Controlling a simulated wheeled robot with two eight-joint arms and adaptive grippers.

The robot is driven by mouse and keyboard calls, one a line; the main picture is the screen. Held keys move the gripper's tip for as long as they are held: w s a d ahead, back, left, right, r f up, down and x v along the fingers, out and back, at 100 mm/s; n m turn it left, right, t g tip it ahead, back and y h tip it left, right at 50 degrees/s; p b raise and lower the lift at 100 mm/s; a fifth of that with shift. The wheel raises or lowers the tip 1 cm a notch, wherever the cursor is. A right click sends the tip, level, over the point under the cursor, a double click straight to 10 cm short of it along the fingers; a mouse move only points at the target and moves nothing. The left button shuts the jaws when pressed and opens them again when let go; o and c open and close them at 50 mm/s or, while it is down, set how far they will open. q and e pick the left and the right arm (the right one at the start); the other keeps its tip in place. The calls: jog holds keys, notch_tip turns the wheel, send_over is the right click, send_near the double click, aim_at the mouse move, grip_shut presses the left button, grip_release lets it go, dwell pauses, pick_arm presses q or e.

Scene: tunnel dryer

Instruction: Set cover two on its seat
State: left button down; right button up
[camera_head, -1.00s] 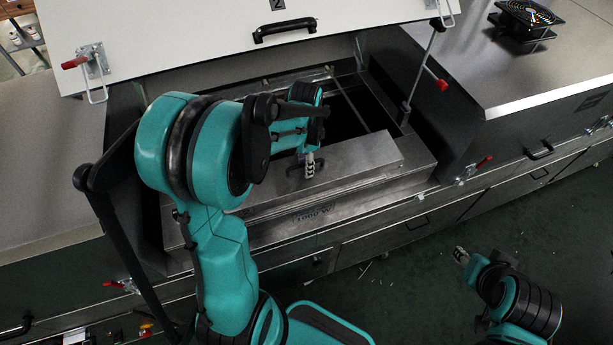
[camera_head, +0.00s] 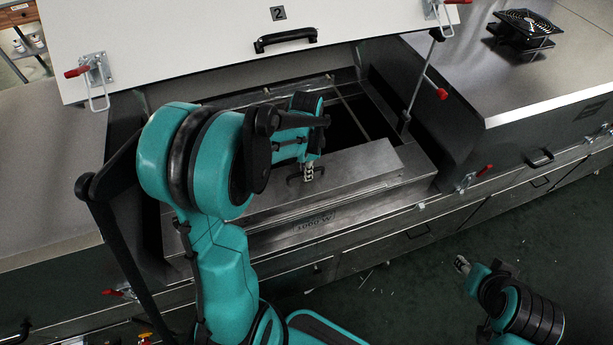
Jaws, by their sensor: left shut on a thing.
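Cover two is the white lid (camera_head: 190,50) marked "2", raised and tilted back at the top of the view, with a black bar handle (camera_head: 285,38). Below it is the open rectangular bay, its metal rim (camera_head: 420,178) bare at the right. A flat metal panel (camera_head: 360,162) lies across the front of the bay. My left gripper (camera_head: 308,172) is over this panel, shut on its small handle; the arm and fingers partly hide the grip. My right gripper (camera_head: 461,265) is low at the right, over the floor and away from the lid; its finger gap is too small to judge.
Red-handled latches (camera_head: 90,70) sit on the lid's corners. A black fan (camera_head: 524,24) stands on the right-hand top. The dark floor (camera_head: 400,290) has small pale scraps.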

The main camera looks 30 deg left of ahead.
pick_arm(q)
jog(key=r, duration=0.3)
jog(key=r+p, duration=0.1)
jog(key=shift+d+r, duration=0.25)
jog(key=shift+r, duration=0.05)
jog(key=d+r+p, duration=0.2)
jog(key=d+r, duration=0.4)
jog(key=d, duration=0.4)
jog(key=shift+g+h, duration=0.4)
jog(key=shift+h, duration=0.1)
jog(key=a+f+p, duration=0.1)
jog(key=a+p, duration=0.1)
jog(key=a, duration=0.1)
jog(key=a+p, duration=0.2)
jog(key=a, duration=0.2)
jog(key=a+f+p, duration=0.1)
jog(key=a+p, duration=0.2)
jog(key=shift+w+a+f, duration=0.1)
jog(key=shift+a+f, duration=0.1)
jog(key=shift+f, duration=0.3)
jog(key=shift+f+b, duration=0.15)
jog(key=shift+b, duration=0.15)
jog(key=shift+f+b, duration=2.4)
jog(key=shift+f, duration=0.35)
